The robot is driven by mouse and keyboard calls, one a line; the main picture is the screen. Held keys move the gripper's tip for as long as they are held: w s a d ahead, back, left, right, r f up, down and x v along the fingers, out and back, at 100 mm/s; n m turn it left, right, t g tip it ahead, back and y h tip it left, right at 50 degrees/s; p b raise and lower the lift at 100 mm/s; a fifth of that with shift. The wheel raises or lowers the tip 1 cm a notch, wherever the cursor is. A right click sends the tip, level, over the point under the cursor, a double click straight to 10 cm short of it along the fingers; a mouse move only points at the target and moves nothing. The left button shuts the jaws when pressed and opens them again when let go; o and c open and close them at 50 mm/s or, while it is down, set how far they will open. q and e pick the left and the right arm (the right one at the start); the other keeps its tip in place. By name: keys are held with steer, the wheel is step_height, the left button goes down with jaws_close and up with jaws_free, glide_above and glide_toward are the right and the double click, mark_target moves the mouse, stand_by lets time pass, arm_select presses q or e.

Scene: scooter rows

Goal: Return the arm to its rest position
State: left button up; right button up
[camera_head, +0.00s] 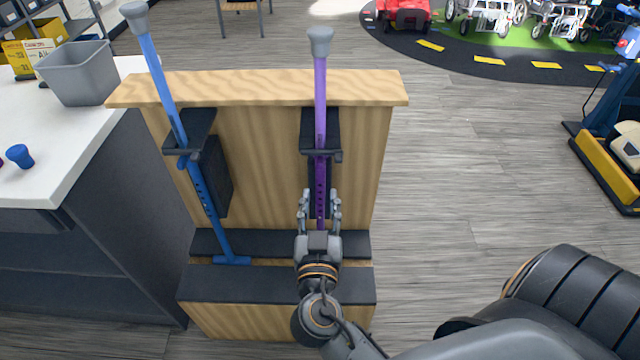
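My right gripper (320,198) is in front of the wooden stand, low on the purple pole (320,80). Its two fingers are spread apart, one on each side of the pole, with gaps visible between fingers and pole. The purple pole stands upright in a black holder on the stand, with a grey cap on top. My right arm (340,330) reaches in from the lower right. My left gripper is not in view.
The wooden stand (270,88) also holds a tilted blue pole (164,85). A white counter (60,130) with a grey bin (78,75) and a small blue piece (19,156) is at left. The wood floor right of the stand is clear.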

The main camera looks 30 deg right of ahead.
steer(key=shift+s+a, duration=0.25)
steer(key=shift+s, duration=0.2)
steer(key=shift+f, duration=0.1)
steer(key=s+a+f+n+g+y, duration=0.2)
steer(key=f+n, duration=0.1)
steer(key=f, duration=0.8)
steer(key=s+a+f+n+g+y, duration=0.1)
steer(key=a+f+n+g+y, duration=0.15)
steer(key=f, duration=0.95)
steer(key=s+a+f+n+g+y, duration=0.1)
steer(key=s+f+n+g+y, duration=0.15)
steer(key=f, duration=0.85)
steer(key=s+d+f+n+g+y, duration=0.1)
steer(key=s+f+g+y, duration=0.15)
steer(key=s+f, duration=1.1)
steer(key=s+d+f+g, duration=0.2)
steer(key=s+f, duration=0.2)
steer(key=s, duration=0.3)
steer(key=s+d+f+g+p, duration=0.1)
steer(key=s+d+f+g, duration=0.1)
steer(key=s+f, duration=0.3)
steer(key=s+d, duration=0.1)
steer(key=s, duration=0.2)
steer(key=shift+s+f+g, duration=0.15)
steer(key=shift+f+g, duration=0.05)
steer(key=shift+g, duration=0.15)
